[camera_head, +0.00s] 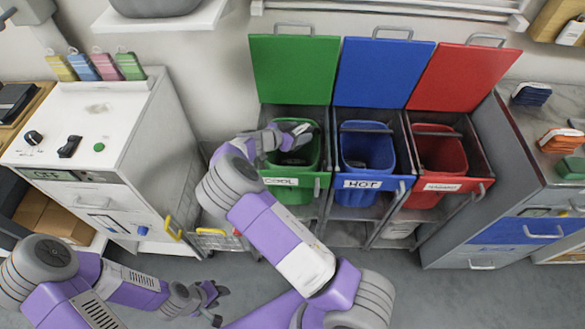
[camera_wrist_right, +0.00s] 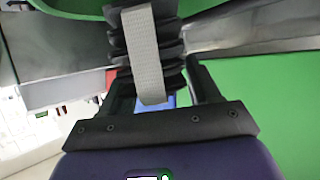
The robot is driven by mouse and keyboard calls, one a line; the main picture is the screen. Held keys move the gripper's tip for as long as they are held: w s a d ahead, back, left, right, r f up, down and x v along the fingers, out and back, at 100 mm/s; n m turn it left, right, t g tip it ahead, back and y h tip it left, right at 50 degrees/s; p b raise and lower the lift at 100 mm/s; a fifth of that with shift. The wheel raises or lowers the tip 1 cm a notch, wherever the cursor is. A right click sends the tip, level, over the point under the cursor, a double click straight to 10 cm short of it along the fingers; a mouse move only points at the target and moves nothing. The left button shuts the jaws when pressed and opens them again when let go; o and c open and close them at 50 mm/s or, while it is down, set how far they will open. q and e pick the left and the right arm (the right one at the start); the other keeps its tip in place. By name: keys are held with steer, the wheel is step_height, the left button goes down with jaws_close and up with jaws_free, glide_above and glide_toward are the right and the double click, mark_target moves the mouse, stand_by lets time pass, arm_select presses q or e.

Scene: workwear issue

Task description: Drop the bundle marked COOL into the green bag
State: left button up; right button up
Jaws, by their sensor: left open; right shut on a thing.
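The green bag (camera_head: 295,187) hangs open in the left bay of the frame, with a COOL label on its front rail. My right gripper (camera_head: 298,135) is over its mouth. In the right wrist view, the right gripper (camera_wrist_right: 160,95) is shut on a black folded bundle (camera_wrist_right: 118,45) with a pale grey band around it. No marking on the bundle can be read. The green bag's rim (camera_wrist_right: 75,10) shows just beyond it. In the head view the bundle is mostly hidden by the gripper. My left gripper (camera_head: 215,302) is open and empty, low over the floor.
A blue bag (camera_head: 365,150) labelled HOT and a red bag (camera_head: 440,153) stand to the right, lids raised. A white cabinet (camera_head: 120,135) stands left. Dark blue (camera_head: 531,93), orange (camera_head: 562,139) and green (camera_head: 572,167) bundles lie on the right counter.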

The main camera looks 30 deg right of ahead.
steer(key=shift+f, duration=0.9)
steer(key=o, duration=1.2)
steer(key=shift+o, duration=0.2)
step_height(320, 180, up, 10)
steer(key=shift+p, duration=1)
